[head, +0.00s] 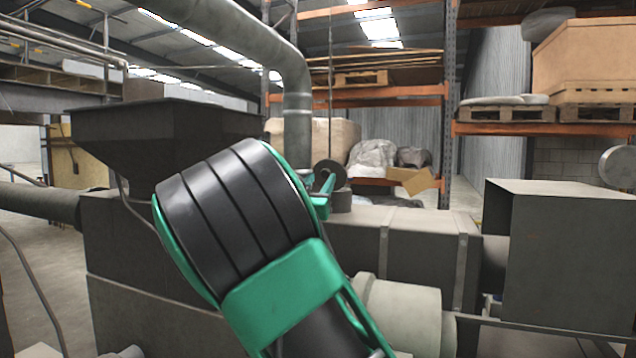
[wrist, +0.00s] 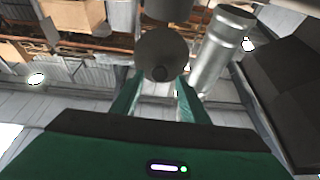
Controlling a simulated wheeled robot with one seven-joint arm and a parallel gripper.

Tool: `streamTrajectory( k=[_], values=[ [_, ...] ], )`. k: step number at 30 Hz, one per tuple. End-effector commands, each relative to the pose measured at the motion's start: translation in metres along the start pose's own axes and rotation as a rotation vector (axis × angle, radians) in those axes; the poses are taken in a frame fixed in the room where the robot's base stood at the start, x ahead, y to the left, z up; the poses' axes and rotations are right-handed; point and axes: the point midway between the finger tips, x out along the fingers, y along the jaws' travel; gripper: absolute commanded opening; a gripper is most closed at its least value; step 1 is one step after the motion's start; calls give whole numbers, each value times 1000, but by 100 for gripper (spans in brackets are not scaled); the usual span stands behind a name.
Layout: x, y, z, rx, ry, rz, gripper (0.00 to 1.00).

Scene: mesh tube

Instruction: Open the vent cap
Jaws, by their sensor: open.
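The vent cap (wrist: 160,52) shows in the wrist view as a round grey disc with a small dark knob near its lower edge. In the head view a dark round piece (head: 330,172), which looks like the same cap, stands above a short stub on the grey machine housing. My gripper (head: 326,183) is at this piece, partly hidden by my own green and black arm. In the wrist view the two green fingers of my gripper (wrist: 159,84) are apart, one on each side below the knob. I cannot tell whether they touch it.
A dark hopper (head: 165,125) stands at the left. A large grey duct (head: 298,105) rises behind the cap and also shows in the wrist view (wrist: 222,45). A grey box (head: 570,255) stands at the right. Shelving with pallets (head: 395,93) is behind.

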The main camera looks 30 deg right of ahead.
Motion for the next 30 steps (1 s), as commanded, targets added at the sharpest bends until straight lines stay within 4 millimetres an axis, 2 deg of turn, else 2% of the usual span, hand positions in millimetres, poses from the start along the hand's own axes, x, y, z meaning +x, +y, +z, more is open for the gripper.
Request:
streamTrajectory(
  k=[6,16,17,21,22,26,30],
  values=[
    [20,1,0,0,0,2,41],
    [24,0,0,0,-1,1,41],
    [24,0,0,0,-1,1,38],
    [24,0,0,0,-1,1,5],
    [23,0,0,0,-1,1,0],
    [23,0,0,1,-2,0,0],
    [20,-9,-3,10,-23,-9,0]
  ],
)
